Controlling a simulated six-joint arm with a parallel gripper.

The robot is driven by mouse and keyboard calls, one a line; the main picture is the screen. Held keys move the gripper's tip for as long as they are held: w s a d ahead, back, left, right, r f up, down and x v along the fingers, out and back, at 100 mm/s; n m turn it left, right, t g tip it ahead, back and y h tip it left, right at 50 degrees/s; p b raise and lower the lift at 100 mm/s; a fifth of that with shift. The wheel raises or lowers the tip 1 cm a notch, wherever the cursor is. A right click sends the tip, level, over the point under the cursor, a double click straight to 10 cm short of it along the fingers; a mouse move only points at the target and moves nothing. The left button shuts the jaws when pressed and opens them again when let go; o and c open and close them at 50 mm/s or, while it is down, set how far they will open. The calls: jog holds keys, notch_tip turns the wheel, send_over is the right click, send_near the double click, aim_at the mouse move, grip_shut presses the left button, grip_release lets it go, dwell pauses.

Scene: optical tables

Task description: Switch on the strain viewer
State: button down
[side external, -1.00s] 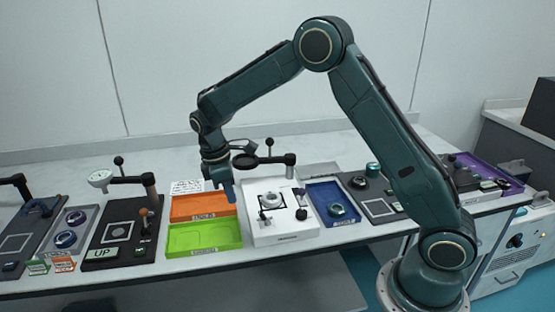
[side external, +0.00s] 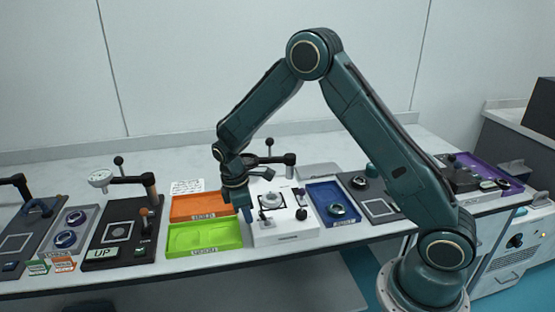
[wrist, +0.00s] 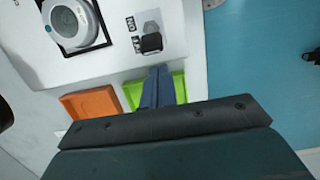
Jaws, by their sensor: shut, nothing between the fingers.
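The strain viewer is a white unit (side external: 283,237) in the middle of the bench, with a round grey piece (side external: 271,201) in a black square frame on top; this piece also shows in the wrist view (wrist: 70,22). Its black switch (wrist: 151,42) sits on a grey plate beside printed ON and OFF marks. I cannot tell which way the switch is set. My gripper (side external: 247,220) is shut and empty, above the unit's left edge. In the wrist view its blue fingertips (wrist: 157,70) point at the switch, just short of it, with a small apparent gap.
An orange tray (side external: 180,210) and a green tray (side external: 203,249) lie left of the unit. A blue tray (side external: 325,191) lies to its right. A dark arm with a lens stands at the unit's back, close to my wrist. The bench's front edge is near.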

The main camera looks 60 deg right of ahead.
aim_at(259, 213)
jog(key=shift+s+d+r, duration=0.35)
jog(key=shift+s+d, duration=0.05)
jog(key=shift+d, duration=0.05)
jog(key=shift+s+d+r+t+y, duration=0.25)
jog(key=shift+s+r+t+y, duration=0.05)
jog(key=shift+t+y, duration=0.4)
dwell(0.5)
jog(key=shift+s+d+r+t+y, duration=0.3)
jog(key=shift+s+d+t+y, duration=0.3)
jog(key=shift+t+y, duration=0.3)
jog(key=t+y, duration=0.1)
jog(key=s+d+t+y, duration=0.1)
jog(key=shift+s+d+r+t+y, duration=0.1)
jog(key=shift+d+r+t+y, duration=0.05)
jog(key=shift+t+y, duration=0.15)
jog(key=shift+s, duration=0.1)
jog(key=shift+r, duration=0.25)
jog(key=shift+r, duration=0.55)
jog(key=shift+r, duration=0.1)
